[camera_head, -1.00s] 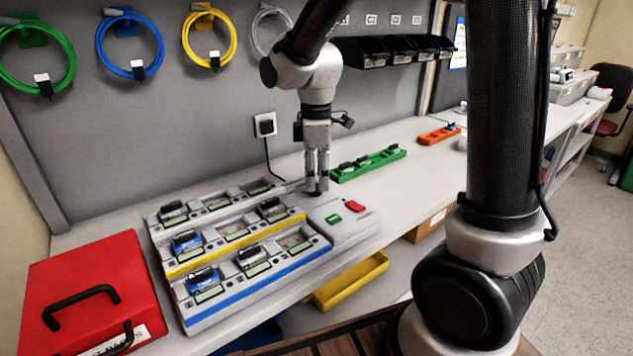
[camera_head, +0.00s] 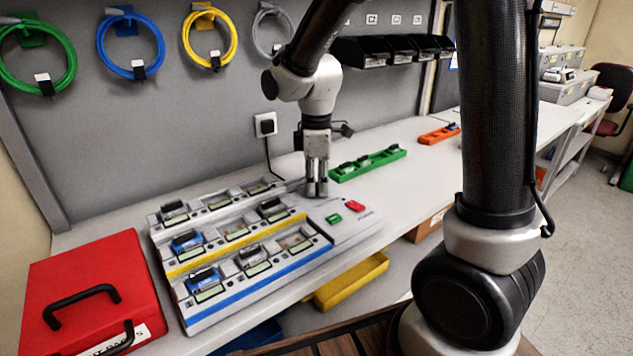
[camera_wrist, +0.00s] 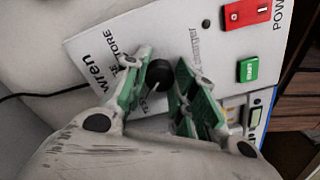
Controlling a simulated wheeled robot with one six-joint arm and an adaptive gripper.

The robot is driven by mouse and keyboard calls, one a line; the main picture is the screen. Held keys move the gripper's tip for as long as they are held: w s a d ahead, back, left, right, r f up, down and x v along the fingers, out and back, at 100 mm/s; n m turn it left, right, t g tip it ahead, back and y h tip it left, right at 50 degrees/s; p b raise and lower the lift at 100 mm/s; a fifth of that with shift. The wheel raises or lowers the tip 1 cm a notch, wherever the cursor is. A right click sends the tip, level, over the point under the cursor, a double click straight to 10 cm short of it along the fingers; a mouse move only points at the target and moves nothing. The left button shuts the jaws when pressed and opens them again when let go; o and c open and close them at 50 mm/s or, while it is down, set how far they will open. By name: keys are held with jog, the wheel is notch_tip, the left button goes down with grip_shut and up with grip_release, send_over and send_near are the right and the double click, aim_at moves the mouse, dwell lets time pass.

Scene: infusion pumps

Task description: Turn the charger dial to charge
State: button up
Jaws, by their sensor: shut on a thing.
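The charger (camera_head: 345,224) is a grey multi-bay unit on the bench, with a light control panel at its right end. Its dial (camera_wrist: 159,75) is a black round knob on that panel, seen in the wrist view. My gripper (camera_wrist: 163,66) points down over the panel and is shut on the dial, with its green-padded fingers on either side of it. Printed words beside the dial include "STORE"; the fingers cover part of the lettering, and I cannot tell which setting the dial points at. In the head view my gripper (camera_head: 317,188) hides the dial.
A green button (camera_head: 334,219) and a red switch (camera_head: 355,205) sit close to my gripper. Battery packs stand in several charger bays. A red case (camera_head: 88,285) lies at left. A green rack (camera_head: 368,165) stands behind right. A black cable runs to the wall plug (camera_head: 265,125).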

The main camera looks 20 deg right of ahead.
aim_at(317, 186)
jog(key=m, duration=0.4)
jog(key=shift+m, duration=2.2)
jog(key=o, duration=1)
jog(key=shift+o, duration=0.2)
notch_tip(317, 186, up, 12)
